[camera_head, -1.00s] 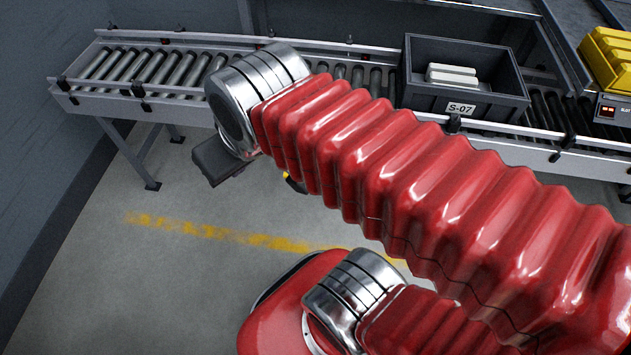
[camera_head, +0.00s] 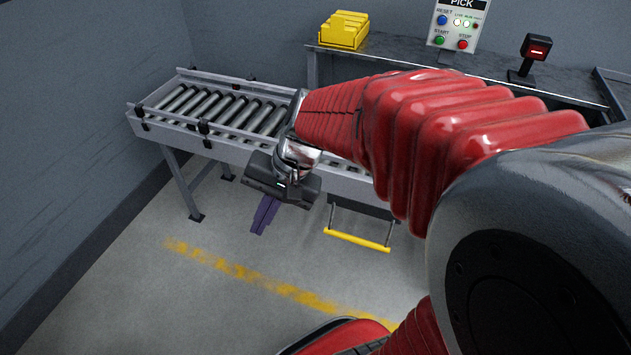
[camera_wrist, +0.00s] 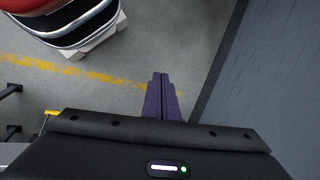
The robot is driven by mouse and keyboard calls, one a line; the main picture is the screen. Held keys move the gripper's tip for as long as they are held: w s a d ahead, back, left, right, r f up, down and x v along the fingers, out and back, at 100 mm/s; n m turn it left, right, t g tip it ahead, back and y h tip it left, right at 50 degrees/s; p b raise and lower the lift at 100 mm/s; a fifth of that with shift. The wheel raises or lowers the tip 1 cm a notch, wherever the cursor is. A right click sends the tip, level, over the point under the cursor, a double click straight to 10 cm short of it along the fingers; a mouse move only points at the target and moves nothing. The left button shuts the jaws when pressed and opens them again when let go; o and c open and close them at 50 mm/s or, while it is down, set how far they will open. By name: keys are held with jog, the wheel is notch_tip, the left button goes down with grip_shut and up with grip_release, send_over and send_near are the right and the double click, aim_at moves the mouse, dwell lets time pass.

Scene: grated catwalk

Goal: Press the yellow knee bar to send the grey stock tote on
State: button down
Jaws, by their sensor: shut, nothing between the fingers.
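The yellow knee bar (camera_head: 357,240) hangs on two struts below the front rail of the roller conveyor (camera_head: 236,143). A small piece of the yellow bar (camera_wrist: 51,113) also shows at the left of the wrist view. My gripper (camera_head: 262,222) points down in front of the conveyor, to the left of the bar and apart from it. Its purple fingers (camera_wrist: 161,100) are shut together with nothing between them. The grey stock tote is not in view now; my red arm covers much of the conveyor's right part.
A bench behind the conveyor holds yellow bins (camera_head: 344,30), a button panel (camera_head: 459,24) and a small red display (camera_head: 536,52). Conveyor legs (camera_head: 186,190) stand at the left. The floor in front, with a worn yellow line (camera_head: 250,275), is clear.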

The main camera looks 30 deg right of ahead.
aim_at(356, 240)
jog(key=w+d+f+m+t+y, duration=0.1)
jog(key=w+d+f+m+y, duration=0.15)
jog(key=w+f+m, duration=0.3)
jog(key=w+d+f+m+t+y, duration=0.1)
jog(key=w+d+f+m+y, duration=0.15)
jog(key=w+f+m, duration=0.3)
jog(key=w+d+f+m+t, duration=0.3)
jog(key=d+f+m, duration=0.2)
jog(key=f, duration=0.2)
jog(key=w+d+f+m+t, duration=0.3)
jog(key=d+f+m, duration=0.2)
jog(key=d+f, duration=0.1)
jog(key=s+d+f+m+t+h, duration=0.2)
jog(key=d+f+m, duration=0.3)
jog(key=f, duration=0.3)
jog(key=s+d+f+m+t+h, duration=0.1)
jog(key=d+f+m+t+h, duration=0.15)
jog(key=d+f+m, duration=0.4)
jog(key=s+d+f+m+h, duration=0.1)
jog(key=s+f+m+h, duration=0.2)
jog(key=f, duration=0.5)
jog(key=s+d+f+m+h, duration=0.2)
jog(key=s+f+m+h, duration=0.1)
jog(key=s+f, duration=0.3)
notch_tip(356, 240, down, 2)
jog(key=shift+s+f+m+g, duration=0.15)
jog(key=shift+m+g, duration=0.2)
jog(key=shift+d, duration=0.15)
